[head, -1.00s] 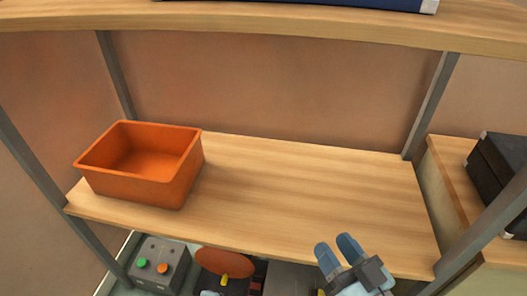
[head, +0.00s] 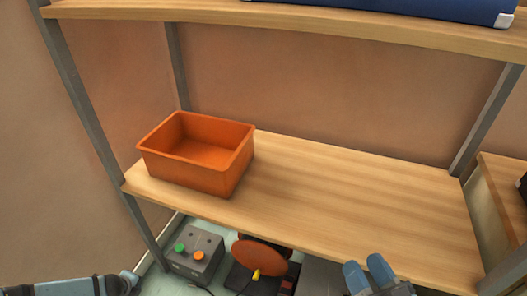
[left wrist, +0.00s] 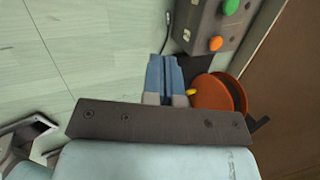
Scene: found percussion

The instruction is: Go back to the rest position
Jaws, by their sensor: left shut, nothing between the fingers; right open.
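My left gripper (head: 130,281) comes in low at the left edge of the head view, below the shelf's left front post. In the left wrist view its blue fingers (left wrist: 165,66) lie together with nothing between them, above the pale floor. My right gripper (head: 366,268) is at the bottom of the head view, in front of the middle shelf's front edge. Its two blue fingers stand apart and it is empty. The rest of the right arm is out of view.
An orange bin (head: 195,172) stands on the middle shelf (head: 340,195), whose right part is bare. Below are a grey button box (head: 196,256) and a round brown disc (head: 262,257) on a dark base. A blue object (head: 420,10) lies on the upper shelf. Grey posts frame the shelf.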

